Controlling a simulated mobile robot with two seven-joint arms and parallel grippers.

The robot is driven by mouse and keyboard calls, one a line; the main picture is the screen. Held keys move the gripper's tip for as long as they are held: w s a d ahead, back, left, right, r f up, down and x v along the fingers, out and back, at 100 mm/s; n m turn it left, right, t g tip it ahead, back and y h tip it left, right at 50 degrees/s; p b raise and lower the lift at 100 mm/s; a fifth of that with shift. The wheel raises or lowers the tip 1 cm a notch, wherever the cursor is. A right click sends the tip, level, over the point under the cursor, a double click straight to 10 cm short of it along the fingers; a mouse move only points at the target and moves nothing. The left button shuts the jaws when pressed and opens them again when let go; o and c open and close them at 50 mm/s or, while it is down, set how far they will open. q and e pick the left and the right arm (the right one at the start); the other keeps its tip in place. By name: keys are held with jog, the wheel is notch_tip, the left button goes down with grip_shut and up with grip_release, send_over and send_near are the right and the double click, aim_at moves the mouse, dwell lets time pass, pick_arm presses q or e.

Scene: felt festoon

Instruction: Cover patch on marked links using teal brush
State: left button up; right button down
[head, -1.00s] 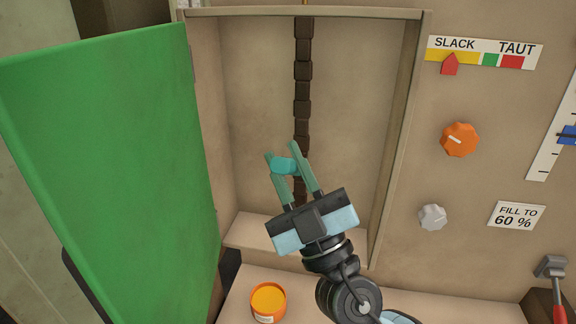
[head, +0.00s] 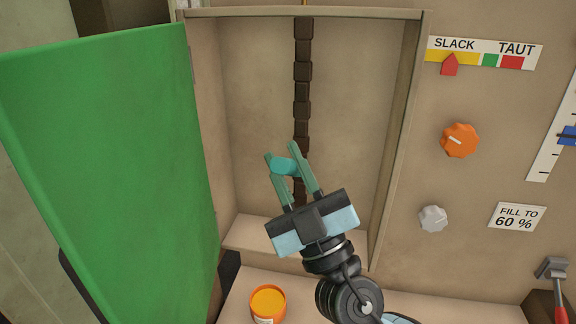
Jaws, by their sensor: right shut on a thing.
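A chain of dark brown links (head: 302,90) hangs vertically inside an open, shallow cabinet. I cannot make out any mark or patch on the links in view. My right gripper (head: 294,152) is in front of the chain's lower part, its fingers pointing up. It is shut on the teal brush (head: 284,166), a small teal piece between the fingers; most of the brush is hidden. I cannot tell whether the brush touches the chain. The gripper hides some lower links. My left gripper is out of view.
A green door (head: 110,170) stands open at left. An orange pot (head: 268,303) stands below the cabinet (head: 400,140). At right are a slack/taut gauge (head: 485,52), an orange knob (head: 459,140), a grey knob (head: 433,218) and a red-handled lever (head: 558,290).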

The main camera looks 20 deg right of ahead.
jog(key=shift+d, duration=0.15)
jog(key=shift+s+d, duration=0.35)
jog(key=shift+d, duration=0.05)
jog(key=shift+a, duration=0.1)
jog(key=shift+w+a+b, duration=0.3)
jog(key=shift+w+a, duration=0.4)
jog(key=shift+a, duration=0.25)
jog(key=shift+d, duration=0.1)
jog(key=shift+s+d, duration=0.65)
jog(key=shift+d, duration=0.35)
jog(key=shift+a, duration=0.1)
